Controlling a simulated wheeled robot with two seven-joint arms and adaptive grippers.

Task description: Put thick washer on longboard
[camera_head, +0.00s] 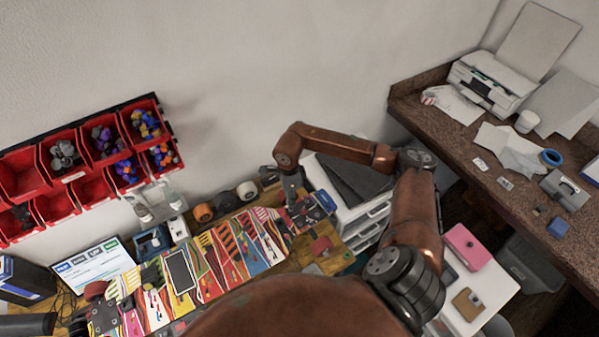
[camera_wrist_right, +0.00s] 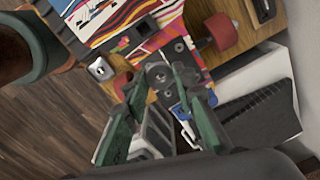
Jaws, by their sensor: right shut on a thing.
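The longboard (camera_head: 215,265) lies on the wooden workbench with its colourful striped face up. It has red wheels at its ends; its striped deck also shows at the top of the wrist view (camera_wrist_right: 112,18). My right gripper (camera_head: 292,198) is over the board's right end, near the metal truck plate. In the right wrist view its green fingers (camera_wrist_right: 160,82) converge on a small grey round part, which looks like the thick washer (camera_wrist_right: 158,72). The fingers hide much of it, and I cannot tell whether it touches the truck.
A dark phone-like slab (camera_head: 180,272) lies on the board. Red bins (camera_head: 70,205) with small parts hang on the wall. Tape rolls (camera_head: 203,212) stand behind the board. White drawers (camera_head: 370,220) stand right of the bench. A printer (camera_head: 490,82) sits on the far counter.

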